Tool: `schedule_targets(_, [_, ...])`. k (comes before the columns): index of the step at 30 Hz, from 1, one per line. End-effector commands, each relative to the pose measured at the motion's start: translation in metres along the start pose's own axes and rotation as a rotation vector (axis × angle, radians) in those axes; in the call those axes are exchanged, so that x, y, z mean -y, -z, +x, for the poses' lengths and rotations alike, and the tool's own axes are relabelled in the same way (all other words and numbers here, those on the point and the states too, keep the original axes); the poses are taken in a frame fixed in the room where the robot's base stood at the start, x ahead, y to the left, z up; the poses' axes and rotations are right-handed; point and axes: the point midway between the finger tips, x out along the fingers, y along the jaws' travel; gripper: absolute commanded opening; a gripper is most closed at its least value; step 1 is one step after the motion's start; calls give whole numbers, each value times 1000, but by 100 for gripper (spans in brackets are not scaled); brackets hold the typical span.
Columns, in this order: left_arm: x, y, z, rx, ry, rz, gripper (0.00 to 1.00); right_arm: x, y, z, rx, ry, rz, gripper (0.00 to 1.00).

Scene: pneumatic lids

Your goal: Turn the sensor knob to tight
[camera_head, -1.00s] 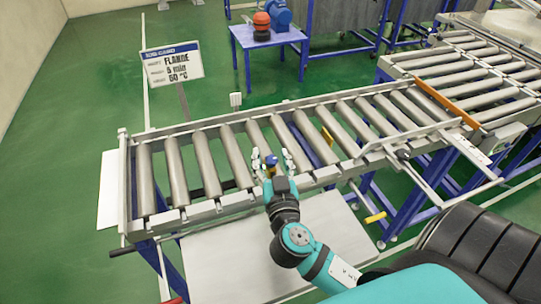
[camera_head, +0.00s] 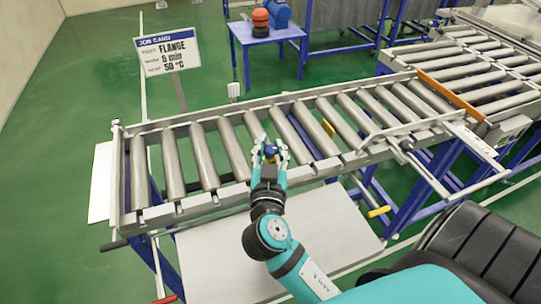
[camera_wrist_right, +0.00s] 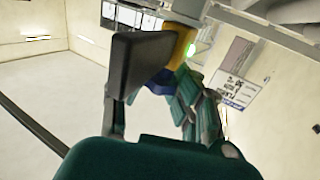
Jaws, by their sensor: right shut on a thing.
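The blue sensor knob (camera_head: 270,150) sits at the near rail of the roller conveyor, between the fingertips of my right gripper (camera_head: 269,156). In the right wrist view the blue knob (camera_wrist_right: 161,80) shows below a yellow sensor body (camera_wrist_right: 180,42) with a small lit green light (camera_wrist_right: 191,50). The fingers hide much of the knob, and no tight or loose mark can be read. My left gripper is not in view.
The roller conveyor (camera_head: 203,122) runs across the view. A job card sign (camera_head: 168,50) stands behind it, and a blue table (camera_head: 262,33) with an orange and black item stands farther back. A grey plate (camera_head: 215,262) lies below the near rail.

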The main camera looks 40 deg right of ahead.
Motion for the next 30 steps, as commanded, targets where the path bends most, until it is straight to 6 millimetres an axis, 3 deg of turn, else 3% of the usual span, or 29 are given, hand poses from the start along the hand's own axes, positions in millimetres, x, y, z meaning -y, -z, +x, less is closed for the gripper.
schedule_targets(3, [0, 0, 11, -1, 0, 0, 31, 1, -2, -1, 2, -38, 2, 0])
schedule_targets(14, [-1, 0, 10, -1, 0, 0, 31, 1, 0, -1, 6, -50, -2, 0])
schedule_targets(15, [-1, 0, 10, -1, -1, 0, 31, 1, -1, -1, 6, -50, -2, 23])
schedule_targets(21, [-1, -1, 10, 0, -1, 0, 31, 1, 0, -1, 5, -49, -2, 50])
schedule_targets(30, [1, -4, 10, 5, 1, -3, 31, 1, 0, -2, 5, -49, -2, 51])
